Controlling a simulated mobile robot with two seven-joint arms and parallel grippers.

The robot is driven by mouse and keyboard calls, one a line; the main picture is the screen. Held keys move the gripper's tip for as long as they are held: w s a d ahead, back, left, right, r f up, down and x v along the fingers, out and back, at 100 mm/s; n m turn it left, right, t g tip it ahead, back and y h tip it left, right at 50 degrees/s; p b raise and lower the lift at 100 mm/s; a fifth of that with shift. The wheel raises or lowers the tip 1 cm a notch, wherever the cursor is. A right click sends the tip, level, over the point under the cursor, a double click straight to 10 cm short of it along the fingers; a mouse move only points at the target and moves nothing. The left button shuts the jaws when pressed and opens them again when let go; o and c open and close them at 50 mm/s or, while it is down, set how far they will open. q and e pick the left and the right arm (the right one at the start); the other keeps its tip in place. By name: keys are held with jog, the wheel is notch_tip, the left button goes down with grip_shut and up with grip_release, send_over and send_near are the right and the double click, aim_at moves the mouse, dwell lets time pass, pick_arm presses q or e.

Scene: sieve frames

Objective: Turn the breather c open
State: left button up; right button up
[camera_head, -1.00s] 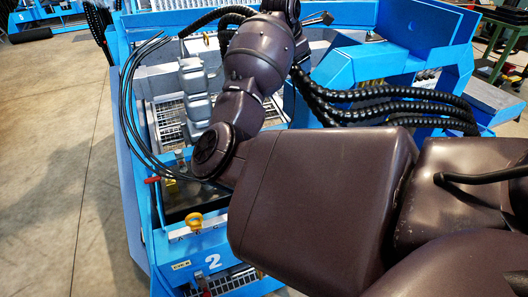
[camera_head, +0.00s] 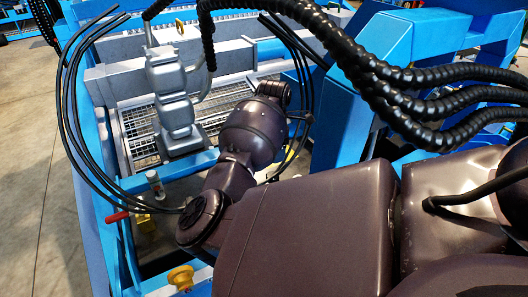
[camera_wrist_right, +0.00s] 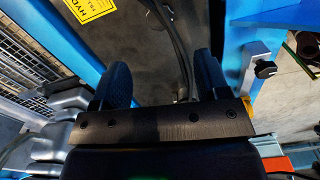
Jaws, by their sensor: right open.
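I cannot pick out breather c by a label. In the head view a yellow knob (camera_head: 181,278) sits on the blue frame at the bottom, and a red handle (camera_head: 118,216) stands out at the left. My right arm reaches over the frame; its gripper is not clearly made out there. In the right wrist view my right gripper (camera_wrist_right: 162,80) is open, its two dark fingers apart with nothing held between them. A dark knob (camera_wrist_right: 265,69) on a metal bracket is to the right of the fingers, apart from them. My left gripper is in neither view.
A grey ribbed block (camera_head: 172,105) stands on the metal grating. Thick black hoses (camera_head: 400,80) cross the upper right and thin black cables loop at the left. A yellow sign (camera_wrist_right: 90,8) lies beyond the fingers in the wrist view. Bare floor is at far left.

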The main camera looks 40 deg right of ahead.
aim_at(272, 172)
notch_tip(272, 172, down, 9)
jog(key=b, duration=0.3)
jog(key=shift+s, duration=0.15)
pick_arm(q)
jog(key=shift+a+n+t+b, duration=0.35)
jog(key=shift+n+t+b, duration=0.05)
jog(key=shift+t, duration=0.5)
pick_arm(e)
jog(key=shift+f, duration=0.75)
